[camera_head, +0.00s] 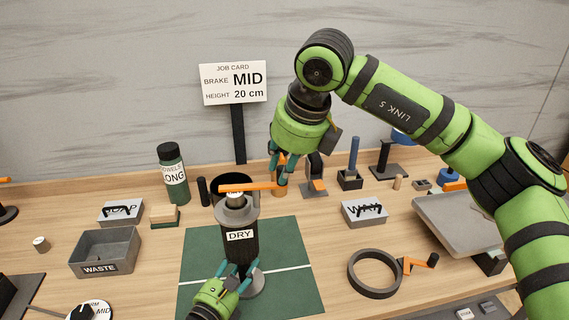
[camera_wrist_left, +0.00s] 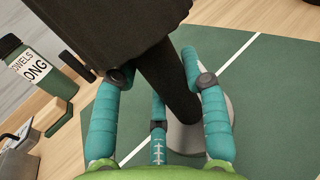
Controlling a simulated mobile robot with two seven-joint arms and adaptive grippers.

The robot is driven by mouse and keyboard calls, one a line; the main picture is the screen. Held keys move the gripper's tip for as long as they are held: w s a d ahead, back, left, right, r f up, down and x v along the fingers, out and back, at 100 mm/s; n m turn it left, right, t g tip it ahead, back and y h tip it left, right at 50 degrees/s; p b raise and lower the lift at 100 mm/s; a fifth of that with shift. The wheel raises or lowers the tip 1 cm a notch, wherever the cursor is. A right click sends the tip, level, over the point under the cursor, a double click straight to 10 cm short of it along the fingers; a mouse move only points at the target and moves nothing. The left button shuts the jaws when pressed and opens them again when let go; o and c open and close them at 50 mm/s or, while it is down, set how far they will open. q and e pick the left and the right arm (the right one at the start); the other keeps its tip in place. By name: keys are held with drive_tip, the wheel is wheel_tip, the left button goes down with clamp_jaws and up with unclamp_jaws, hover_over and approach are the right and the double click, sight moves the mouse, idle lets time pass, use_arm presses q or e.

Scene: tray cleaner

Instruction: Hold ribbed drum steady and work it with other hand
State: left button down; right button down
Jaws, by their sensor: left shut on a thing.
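The dark drum (camera_head: 241,250), labelled DRY, stands upright on the green mat (camera_head: 200,262). An orange crank arm (camera_head: 250,187) lies across its top. My left gripper (camera_head: 237,271) is shut on the drum's narrow dark lower part, just above its round grey base (camera_head: 254,284). In the left wrist view its teal fingers stand around this dark stem (camera_wrist_left: 172,82). My right gripper (camera_head: 281,172) comes down from above at the right end of the crank arm. Its fingers are beside the upright orange handle there; whether they grip it is unclear. The drum's ribs cannot be made out.
A job card (camera_head: 233,82) reads brake MID, height 20 cm. A WASTE bin (camera_head: 106,252) stands left of the mat. A dark ring (camera_head: 353,280) and a grey tray (camera_head: 450,222) lie to the right. A green towels bottle (camera_head: 173,174) stands behind left.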

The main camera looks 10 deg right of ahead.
drive_tip(key=shift+w, duration=0.1)
drive_tip(key=shift+w+d+n+y, duration=0.15)
drive_tip(key=shift+w+n+y, duration=0.25)
drive_tip(key=shift+n, duration=0.6)
drive_tip(key=c, duration=1.1)
unclamp_jaws()
drive_tip(key=v, duration=1.2)
drive_tip(key=shift+w+r, duration=0.1)
